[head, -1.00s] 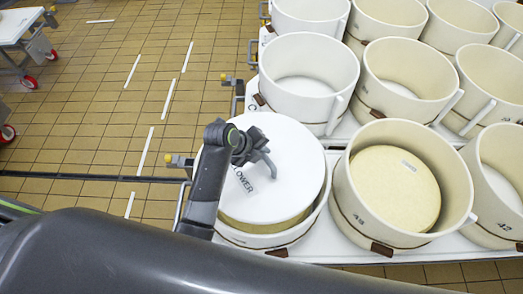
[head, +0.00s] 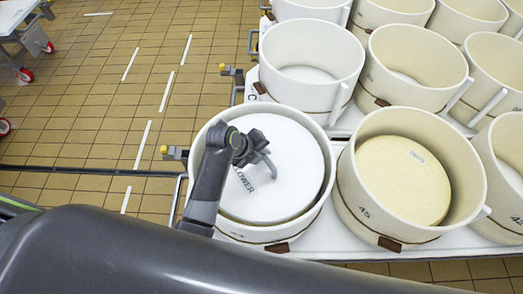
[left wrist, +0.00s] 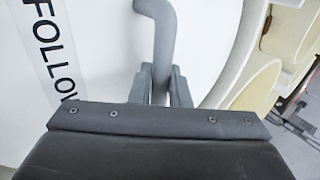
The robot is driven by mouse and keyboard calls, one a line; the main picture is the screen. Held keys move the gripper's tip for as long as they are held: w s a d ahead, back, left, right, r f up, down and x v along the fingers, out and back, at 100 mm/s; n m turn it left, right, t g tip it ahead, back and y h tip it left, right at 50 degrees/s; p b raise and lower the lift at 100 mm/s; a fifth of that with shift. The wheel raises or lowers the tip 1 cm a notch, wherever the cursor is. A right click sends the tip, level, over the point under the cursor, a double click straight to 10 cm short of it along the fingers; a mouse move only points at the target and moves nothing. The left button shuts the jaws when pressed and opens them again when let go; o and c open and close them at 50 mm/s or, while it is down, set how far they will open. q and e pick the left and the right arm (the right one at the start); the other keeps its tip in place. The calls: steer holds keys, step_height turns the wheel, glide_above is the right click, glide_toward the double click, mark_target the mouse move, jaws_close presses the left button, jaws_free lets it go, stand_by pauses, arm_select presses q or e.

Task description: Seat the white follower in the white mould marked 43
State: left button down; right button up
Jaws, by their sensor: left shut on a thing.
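The white follower (head: 292,183) is a flat round disc lettered FOLLOWER, with a grey bent handle (head: 267,163) on top. It lies inside a white mould (head: 262,236) at the front left of the moulds, with the mould's rim standing around and above it. I cannot read this mould's number. My left gripper (head: 250,150) is shut on the handle, above the disc. In the left wrist view both fingers (left wrist: 160,86) close around the handle (left wrist: 163,35), and part of the lettering shows on the white follower (left wrist: 100,40). My right gripper is not in view.
A cream mould (head: 455,210), its number looking like 45, stands close on the right with a yellowish disc (head: 402,180) inside. More moulds fill the white table behind. Tiled floor (head: 85,115) lies open on the left, with a wheeled cart (head: 22,35) at the far left.

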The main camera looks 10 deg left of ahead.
mark_target(262, 163)
arm_select(q)
steer(key=shift+w+f+b, duration=0.1)
steer(key=shift+f+b, duration=1.75)
steer(key=shift+f, duration=1.2)
steer(key=shift+f+b, duration=0.5)
steer(key=shift+f, duration=0.3)
steer(key=c, duration=1.3)
jaws_free()
steer(key=shift+s+f, duration=0.2)
steer(key=v, duration=1.7)
steer(key=shift+r, duration=0.35)
